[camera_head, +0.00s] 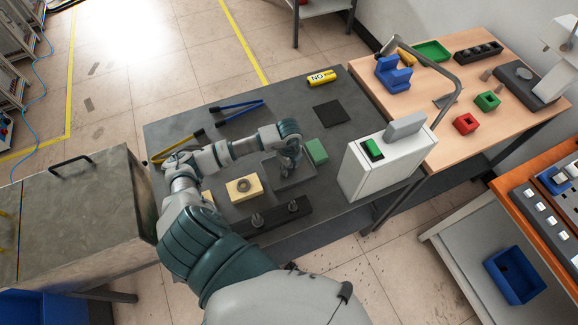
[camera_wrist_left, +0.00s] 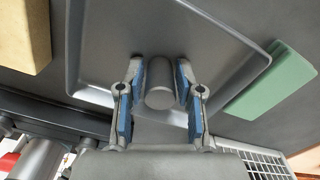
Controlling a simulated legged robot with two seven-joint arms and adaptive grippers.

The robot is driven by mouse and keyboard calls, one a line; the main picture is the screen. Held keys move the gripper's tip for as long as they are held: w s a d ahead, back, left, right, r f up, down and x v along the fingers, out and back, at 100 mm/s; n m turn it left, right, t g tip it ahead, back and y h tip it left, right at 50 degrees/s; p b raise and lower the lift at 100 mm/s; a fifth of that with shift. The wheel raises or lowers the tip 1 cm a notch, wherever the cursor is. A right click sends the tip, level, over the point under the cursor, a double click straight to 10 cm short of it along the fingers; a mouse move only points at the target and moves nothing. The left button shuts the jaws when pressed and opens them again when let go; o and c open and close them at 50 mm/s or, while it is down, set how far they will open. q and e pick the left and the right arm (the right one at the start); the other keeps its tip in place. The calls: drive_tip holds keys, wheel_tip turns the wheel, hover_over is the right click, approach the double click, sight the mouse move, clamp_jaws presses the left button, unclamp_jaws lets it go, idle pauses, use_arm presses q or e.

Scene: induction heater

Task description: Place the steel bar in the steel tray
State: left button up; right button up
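The steel bar (camera_wrist_left: 160,82) is a short grey cylinder between the blue finger pads of my left gripper (camera_wrist_left: 159,72) in the left wrist view. The fingertips lie close against both sides of it, and its round end faces the camera. The grey steel tray (camera_wrist_left: 98,55) lies under the bar and the fingers. In the head view my left gripper (camera_head: 289,163) points down over the tray (camera_head: 297,181). The bar cannot be made out there. Whether the bar touches the tray floor is hard to tell. My right gripper is not in view.
A green block (camera_head: 317,151) lies right of the tray, and a yellowish block with a ring (camera_head: 245,187) lies left. A dark rack (camera_head: 272,217) with upright metal parts stands in front. A white heater box (camera_head: 380,165) stands at the right.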

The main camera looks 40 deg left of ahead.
use_arm(q)
drive_tip(key=shift+o, duration=0.5)
drive_tip(key=shift+r, duration=0.3)
wheel_tip(320, 180, up, 12)
drive_tip(key=shift+f, duration=0.2)
